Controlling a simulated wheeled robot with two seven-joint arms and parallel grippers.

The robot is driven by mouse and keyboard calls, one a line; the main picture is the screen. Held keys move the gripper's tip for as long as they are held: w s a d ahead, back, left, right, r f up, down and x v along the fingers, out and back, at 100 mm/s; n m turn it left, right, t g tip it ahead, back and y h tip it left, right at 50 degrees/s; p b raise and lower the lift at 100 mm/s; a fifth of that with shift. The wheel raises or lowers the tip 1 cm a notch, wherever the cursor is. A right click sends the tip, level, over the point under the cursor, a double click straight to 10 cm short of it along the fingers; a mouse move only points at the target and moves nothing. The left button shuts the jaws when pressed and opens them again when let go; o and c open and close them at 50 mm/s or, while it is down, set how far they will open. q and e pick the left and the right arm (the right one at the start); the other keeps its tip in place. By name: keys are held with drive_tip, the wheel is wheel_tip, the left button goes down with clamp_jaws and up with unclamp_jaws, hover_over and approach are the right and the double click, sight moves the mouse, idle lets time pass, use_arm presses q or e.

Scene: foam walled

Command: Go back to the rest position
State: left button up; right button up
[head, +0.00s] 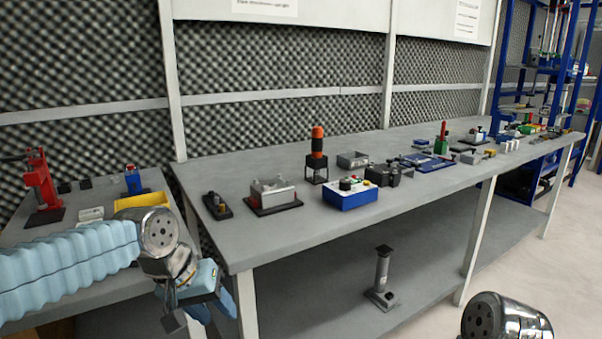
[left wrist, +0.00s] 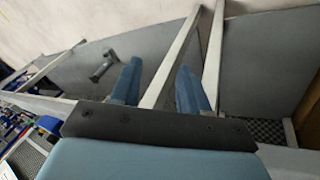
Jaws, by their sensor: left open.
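My left gripper (head: 200,312) hangs at the lower left of the head view, in front of the near left corner of the long grey table. Its blue fingers point downward. In the left wrist view the two blue fingers of my left gripper (left wrist: 158,85) stand apart, with nothing between them. The gripper is open and empty. Of my right arm only a rounded metal part shows at the bottom right of the head view. My right gripper is not in view.
The long grey table (head: 300,228) bears a blue box (head: 350,197), an orange-topped device (head: 317,150) and other equipment. A second table at the left bears a red press (head: 40,185) and a yellow bin (head: 142,202). A grey stand (head: 381,275) sits on the lower shelf.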

use_arm(q)
wheel_tip(320, 180, down, 16)
drive_tip(key=w+d+g+h, duration=0.1)
drive_tip(key=w+d, duration=0.1)
drive_tip(key=d, duration=0.1)
drive_tip(key=s+f, duration=0.5)
drive_tip(key=f, duration=0.4)
drive_tip(key=s+d+f+g, duration=0.1)
drive_tip(key=s+f, duration=0.5)
drive_tip(key=f, duration=0.3)
drive_tip(key=s+d+f+n, duration=0.1)
drive_tip(key=s+f, duration=0.4)
drive_tip(key=f, duration=0.5)
drive_tip(key=shift+s, duration=0.2)
drive_tip(key=shift+r, duration=0.1)
